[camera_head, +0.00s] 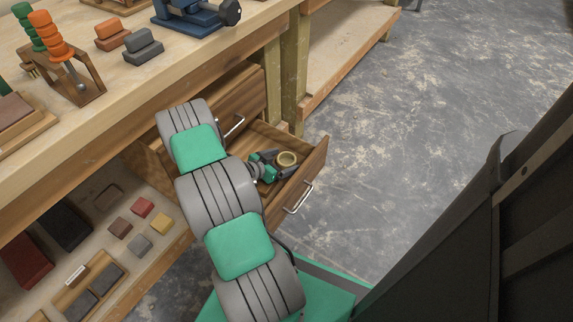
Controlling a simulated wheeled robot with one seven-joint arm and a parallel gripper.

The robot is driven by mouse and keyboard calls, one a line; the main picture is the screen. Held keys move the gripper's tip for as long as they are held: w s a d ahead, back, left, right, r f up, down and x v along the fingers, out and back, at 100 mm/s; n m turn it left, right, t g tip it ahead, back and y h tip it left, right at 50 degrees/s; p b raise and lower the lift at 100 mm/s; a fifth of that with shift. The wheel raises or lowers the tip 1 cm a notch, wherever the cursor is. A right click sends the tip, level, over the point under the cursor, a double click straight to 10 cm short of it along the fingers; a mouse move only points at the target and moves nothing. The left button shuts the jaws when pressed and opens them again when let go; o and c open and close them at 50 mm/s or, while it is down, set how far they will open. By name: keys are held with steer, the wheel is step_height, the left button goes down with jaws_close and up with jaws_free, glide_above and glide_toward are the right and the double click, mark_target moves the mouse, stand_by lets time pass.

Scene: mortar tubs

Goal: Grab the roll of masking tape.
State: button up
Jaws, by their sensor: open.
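The roll of masking tape (287,158) is a small tan ring inside an open wooden drawer (311,166) under the workbench. My gripper (284,168) is at the roll, with its dark fingers apart on either side of it. The fingers are open; I cannot tell whether either one touches the roll. My grey and green arm reaches over the drawer's left part and hides much of its inside.
The drawer's front with a metal handle (299,198) juts out over the concrete floor. A lower shelf (110,250) carries several coloured blocks. Open floor lies right.

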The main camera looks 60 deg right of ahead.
steer(key=shift+d, duration=0.1)
steer(key=shift+c, duration=0.2)
steer(key=c, duration=1.5)
steer(key=shift+o, duration=0.2)
